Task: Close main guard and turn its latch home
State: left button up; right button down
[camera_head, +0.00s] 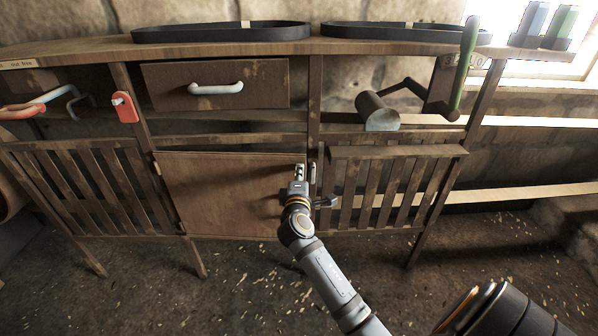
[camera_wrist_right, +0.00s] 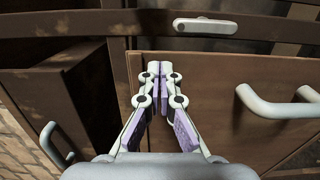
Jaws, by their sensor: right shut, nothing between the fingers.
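The main guard appears to be the brown wooden door panel (camera_head: 220,195) low in the middle of the bench, hinged at its left. Its grey handle (camera_wrist_right: 280,102) shows in the right wrist view. I cannot tell whether the panel sits fully flush; a dark strip shows along its top edge. The latch, a small pale bar (camera_head: 312,178), stands upright on the post just right of the panel; it also shows in the right wrist view (camera_wrist_right: 205,27). My right gripper (camera_head: 300,168) is shut and empty at the panel's upper right corner, left of the latch. My left gripper is out of view.
A drawer (camera_head: 165,90) with a pale handle is above the panel. A slatted guard (camera_head: 390,190) is at the right, another (camera_head: 80,180) at the left. Two black belts (camera_head: 222,34) lie on top.

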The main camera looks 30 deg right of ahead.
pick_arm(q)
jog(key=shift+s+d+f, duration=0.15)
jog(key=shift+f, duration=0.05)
pick_arm(e)
jog(key=shift+w+r, duration=0.1)
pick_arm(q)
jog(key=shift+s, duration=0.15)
